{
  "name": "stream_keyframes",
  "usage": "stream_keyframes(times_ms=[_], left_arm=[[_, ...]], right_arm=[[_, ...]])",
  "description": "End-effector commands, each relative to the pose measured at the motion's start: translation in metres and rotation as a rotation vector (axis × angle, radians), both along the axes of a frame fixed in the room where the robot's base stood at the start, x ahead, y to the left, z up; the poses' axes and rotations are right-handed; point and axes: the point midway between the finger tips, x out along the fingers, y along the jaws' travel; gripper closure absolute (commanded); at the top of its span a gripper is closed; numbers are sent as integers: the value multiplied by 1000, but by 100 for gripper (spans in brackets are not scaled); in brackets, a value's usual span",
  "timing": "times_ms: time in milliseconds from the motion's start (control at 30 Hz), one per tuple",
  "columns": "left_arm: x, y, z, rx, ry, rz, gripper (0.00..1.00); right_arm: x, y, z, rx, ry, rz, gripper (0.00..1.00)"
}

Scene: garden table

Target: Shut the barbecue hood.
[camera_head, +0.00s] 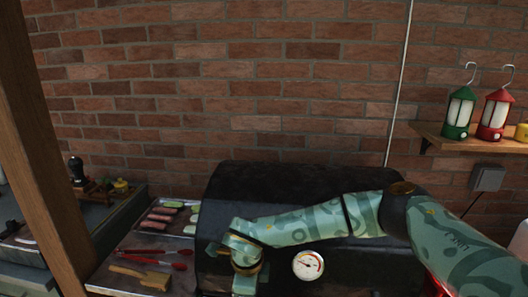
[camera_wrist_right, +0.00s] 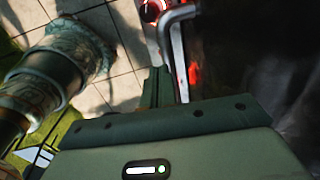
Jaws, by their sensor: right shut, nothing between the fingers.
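The barbecue hood (camera_head: 290,180) is a dark, rounded black shell against the brick wall, with a round white thermometer (camera_head: 308,265) on its front. My right arm crosses in front of it from the right and hides part of it. In the head view its hand hangs low at the hood's left front, fingertips out of sight. In the right wrist view my right gripper (camera_wrist_right: 158,86) is shut and empty, beside a bent grey metal bar (camera_wrist_right: 179,50), perhaps the hood handle. I cannot tell if they touch, or whether the hood is fully down. My left gripper is not in view.
Left of the barbecue, a side shelf holds a tray (camera_head: 185,204) of food and red-handled tongs (camera_head: 155,252). A wooden post (camera_head: 45,160) stands at the left. Green (camera_head: 459,112) and red (camera_head: 494,113) lanterns sit on a wall shelf at the right.

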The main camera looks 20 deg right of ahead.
Motion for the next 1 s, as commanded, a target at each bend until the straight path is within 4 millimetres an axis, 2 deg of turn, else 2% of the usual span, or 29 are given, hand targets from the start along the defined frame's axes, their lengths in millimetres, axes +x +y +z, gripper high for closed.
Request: stream_keyframes(times_ms=[33,100,333,567,1000], left_arm=[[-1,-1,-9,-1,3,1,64],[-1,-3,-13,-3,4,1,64],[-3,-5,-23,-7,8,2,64],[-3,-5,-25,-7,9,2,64],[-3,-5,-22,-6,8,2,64]], right_arm=[[-1,0,-16,-1,3,1,100],[-1,1,-28,-1,3,1,100],[-1,0,-53,0,1,-1,100],[-1,1,-59,0,-1,0,100],[0,1,-55,0,-1,0,100]])
